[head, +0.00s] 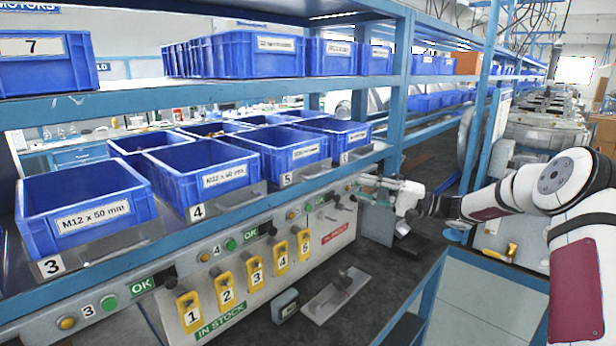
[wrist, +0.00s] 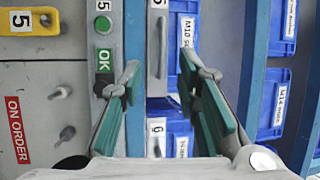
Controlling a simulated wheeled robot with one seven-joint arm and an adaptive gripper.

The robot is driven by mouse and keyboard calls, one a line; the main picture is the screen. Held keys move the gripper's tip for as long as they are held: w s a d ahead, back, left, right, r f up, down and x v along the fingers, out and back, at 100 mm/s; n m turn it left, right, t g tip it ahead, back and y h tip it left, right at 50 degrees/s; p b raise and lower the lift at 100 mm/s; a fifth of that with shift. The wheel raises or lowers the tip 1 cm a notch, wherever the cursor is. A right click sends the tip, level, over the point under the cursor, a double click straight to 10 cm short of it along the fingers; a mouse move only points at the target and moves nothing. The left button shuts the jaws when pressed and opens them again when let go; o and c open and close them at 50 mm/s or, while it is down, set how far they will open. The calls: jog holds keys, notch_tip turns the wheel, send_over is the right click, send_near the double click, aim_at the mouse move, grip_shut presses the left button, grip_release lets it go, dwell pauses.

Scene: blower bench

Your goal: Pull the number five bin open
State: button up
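The number five bin (head: 268,158) is an open-topped blue bin with a white label, on the middle shelf. A grey plate tagged 5 (head: 287,180) is at its front, and this plate with its upright bar (wrist: 157,50) also shows in the wrist view, beside the blue bin front (wrist: 177,60). My gripper (head: 364,184) is to the right of bin five in the head view, near the shelf's right end. In the wrist view my gripper (wrist: 159,68) is open and empty, and the bar appears between its fingertips. I cannot tell how far ahead the bar is.
Bins three (head: 85,208) and four (head: 203,171) stand to the left, and bin six (head: 340,131) to the right. A panel below carries a green OK sign (wrist: 105,60), buttons, pegs and yellow number tags (head: 189,311). A blue shelf post (head: 398,100) stands near my gripper.

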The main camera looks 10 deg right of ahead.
aim_at(321, 174)
jog(key=shift+t, duration=0.4)
jog(key=x, duration=0.6)
jog(key=p+x, duration=0.1)
jog(key=x, duration=0.6)
jog(key=shift+w+f, duration=0.1)
jog(key=shift+w, duration=0.3)
jog(key=shift+c, duration=0.4)
grip_shut()
